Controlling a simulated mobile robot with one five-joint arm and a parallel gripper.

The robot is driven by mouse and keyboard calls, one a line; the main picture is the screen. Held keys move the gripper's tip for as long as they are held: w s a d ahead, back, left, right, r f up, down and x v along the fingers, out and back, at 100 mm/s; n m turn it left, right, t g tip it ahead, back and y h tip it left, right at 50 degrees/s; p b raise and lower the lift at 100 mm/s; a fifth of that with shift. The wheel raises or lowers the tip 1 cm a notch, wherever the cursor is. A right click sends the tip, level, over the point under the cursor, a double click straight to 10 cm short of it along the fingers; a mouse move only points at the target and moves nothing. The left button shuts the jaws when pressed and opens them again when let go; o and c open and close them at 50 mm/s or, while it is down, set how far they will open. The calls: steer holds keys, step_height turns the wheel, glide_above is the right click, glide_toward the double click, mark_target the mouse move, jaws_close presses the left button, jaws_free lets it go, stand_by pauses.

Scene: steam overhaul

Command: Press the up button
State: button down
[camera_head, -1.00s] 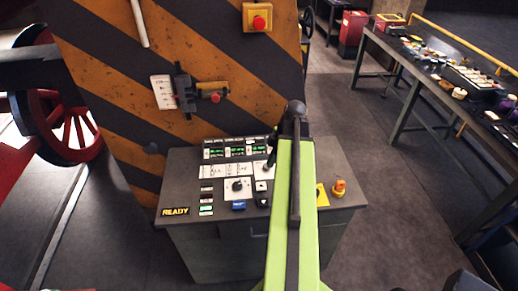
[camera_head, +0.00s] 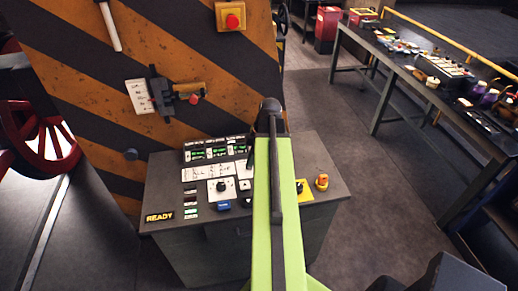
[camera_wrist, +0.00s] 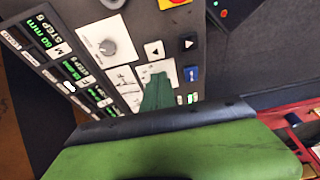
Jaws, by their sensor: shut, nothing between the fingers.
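The up button is a small white square with a black triangle on the control panel; it shows in the wrist view (camera_wrist: 154,50), where its triangle points left, toward the displays. It also shows in the head view (camera_head: 245,185), just left of my green arm. The down button (camera_wrist: 188,43) is beside it, triangle pointing right. My gripper (camera_wrist: 157,78) appears as a narrow dark green shape over the panel, close to the up button but not covering it. It is shut and empty. Whether it touches the panel cannot be told. In the head view my arm hides the fingertips.
The control panel (camera_head: 165,192) also bears a blue button (camera_wrist: 191,74), a knob (camera_wrist: 108,46), green displays (camera_head: 210,151) and an orange button (camera_head: 321,182). A striped machine (camera_head: 70,50) stands behind. A workbench (camera_head: 400,75) is at right, with free floor between.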

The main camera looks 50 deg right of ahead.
steer(key=w+a+f+m+g+b, duration=0.1)
steer(key=w+a+f+m+b, duration=0.1)
steer(key=w+a, duration=0.35)
steer(key=w+a+f+m+b, duration=0.1)
steer(key=w+a+f+b, duration=0.15)
steer(key=a, duration=0.65)
steer(key=w+a+f+m+g+b, duration=0.1)
steer(key=w+a+f+m, duration=0.15)
steer(key=a, duration=0.55)
steer(key=w+a+f+m+h+b, duration=0.1)
steer(key=a+m, duration=0.1)
steer(key=a, duration=0.7)
steer(key=a+f+m+h+b, duration=0.1)
steer(key=a+f+m+b, duration=0.1)
steer(key=a, duration=0.7)
steer(key=shift+w, duration=0.35)
